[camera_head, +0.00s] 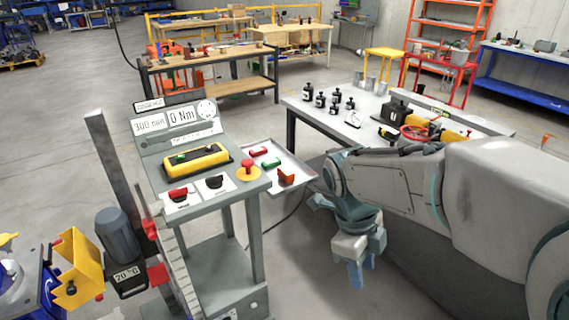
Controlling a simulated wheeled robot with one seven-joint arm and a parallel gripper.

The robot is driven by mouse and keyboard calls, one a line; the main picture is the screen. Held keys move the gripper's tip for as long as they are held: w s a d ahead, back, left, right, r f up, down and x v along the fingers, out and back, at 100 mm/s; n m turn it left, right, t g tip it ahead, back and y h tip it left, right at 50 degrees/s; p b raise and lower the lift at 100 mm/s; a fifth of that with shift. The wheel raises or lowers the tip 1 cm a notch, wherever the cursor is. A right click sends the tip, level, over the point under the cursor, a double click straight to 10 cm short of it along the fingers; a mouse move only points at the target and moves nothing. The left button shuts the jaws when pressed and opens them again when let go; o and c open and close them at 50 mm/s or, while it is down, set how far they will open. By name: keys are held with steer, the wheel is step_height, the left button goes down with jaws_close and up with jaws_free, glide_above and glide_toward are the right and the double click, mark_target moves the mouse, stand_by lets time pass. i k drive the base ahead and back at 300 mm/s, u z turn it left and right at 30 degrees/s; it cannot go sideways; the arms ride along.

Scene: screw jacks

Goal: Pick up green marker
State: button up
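A small green block (271,163), which looks like the green marker, lies on a light grey side tray (301,169) at the right of the control stand. A red block (258,152) lies just behind it and an orange-red angled piece (286,177) just in front of it. My gripper (362,275) hangs pointing down, to the right of the tray and lower in the picture, well apart from the green block. Nothing shows held in it. The gap between its bluish fingers is too unclear to judge.
The control stand (257,222) carries a yellow box (194,160), dark and red knobs and a red emergency button (248,167). A grey table (335,124) with several black weights stands behind my arm. Open floor lies between the stand and my gripper.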

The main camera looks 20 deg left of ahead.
mark_target(267, 165)
steer(key=z, duration=0.25)
steer(key=i, duration=1.55)
steer(key=u, duration=0.6)
steer(key=i, duration=0.95)
steer(key=u, duration=1.55)
steer(key=i, duration=0.55)
steer(key=u, duration=0.45)
